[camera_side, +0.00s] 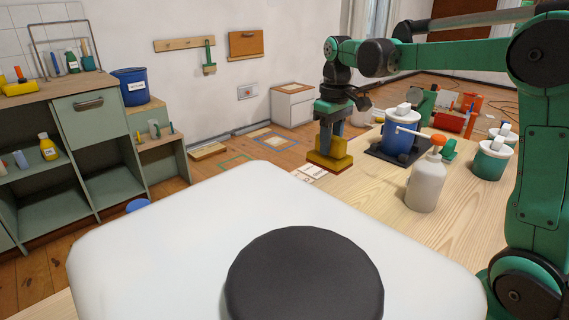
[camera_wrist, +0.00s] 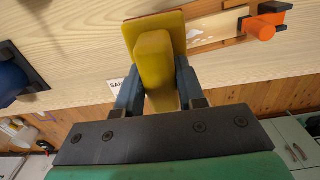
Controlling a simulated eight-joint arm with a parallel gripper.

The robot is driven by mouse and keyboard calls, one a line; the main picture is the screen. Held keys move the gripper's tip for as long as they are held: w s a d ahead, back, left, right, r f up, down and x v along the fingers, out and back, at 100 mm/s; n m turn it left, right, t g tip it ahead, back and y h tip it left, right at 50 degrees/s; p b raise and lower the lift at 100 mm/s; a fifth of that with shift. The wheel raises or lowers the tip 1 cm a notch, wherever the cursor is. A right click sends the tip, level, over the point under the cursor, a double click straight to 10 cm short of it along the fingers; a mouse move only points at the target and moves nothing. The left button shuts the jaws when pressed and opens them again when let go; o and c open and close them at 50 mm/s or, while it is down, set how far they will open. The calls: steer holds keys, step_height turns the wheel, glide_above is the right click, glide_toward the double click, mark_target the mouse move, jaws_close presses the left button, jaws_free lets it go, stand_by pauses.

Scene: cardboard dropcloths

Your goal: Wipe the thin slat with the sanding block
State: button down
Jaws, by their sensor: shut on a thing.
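My gripper (camera_side: 331,138) is shut on a yellow sanding block (camera_side: 328,160) near the left edge of the wooden table. The wrist view shows the block (camera_wrist: 156,60) between my gripper's two blue-grey fingers (camera_wrist: 158,90). A thin pale slat (camera_wrist: 215,31) with whitish patches lies on an orange-brown strip, just right of the block in the wrist view. An orange clamp-like piece (camera_wrist: 264,25) sits at the slat's right part. The block covers what lies beneath it, and I cannot tell whether it touches the slat. The slat is not clear in the side view.
A blue tub (camera_side: 398,142) stands on a dark mat. A white bottle with an orange top (camera_side: 425,185) is in front of it. Teal-green pots (camera_side: 489,162) stand farther right. A printed card (camera_side: 310,173) lies at the table's edge. Bare tabletop (camera_side: 370,190) lies left of the bottle.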

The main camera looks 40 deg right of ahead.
mark_target(311, 154)
steer(key=w+a+f, duration=0.2)
steer(key=shift+w+a+f, duration=0.3)
steer(key=shift+w+f, duration=0.05)
steer(key=shift+f, duration=3.4)
steer(key=shift+a+f, duration=0.45)
steer(key=shift+a, duration=0.05)
steer(key=shift+a+f, duration=0.1)
steer(key=shift+a, duration=0.3)
steer(key=shift+s+a, duration=0.2)
steer(key=shift+a, duration=1.1)
steer(key=shift+s+a, duration=0.15)
steer(key=shift+a, duration=1.15)
steer(key=shift+w+d, duration=0.2)
steer(key=shift+d, duration=1.5)
steer(key=shift+w+d, duration=0.15)
steer(key=shift+d, duration=1.55)
steer(key=shift+d+r, duration=0.15)
steer(key=shift+r, duration=3.85)
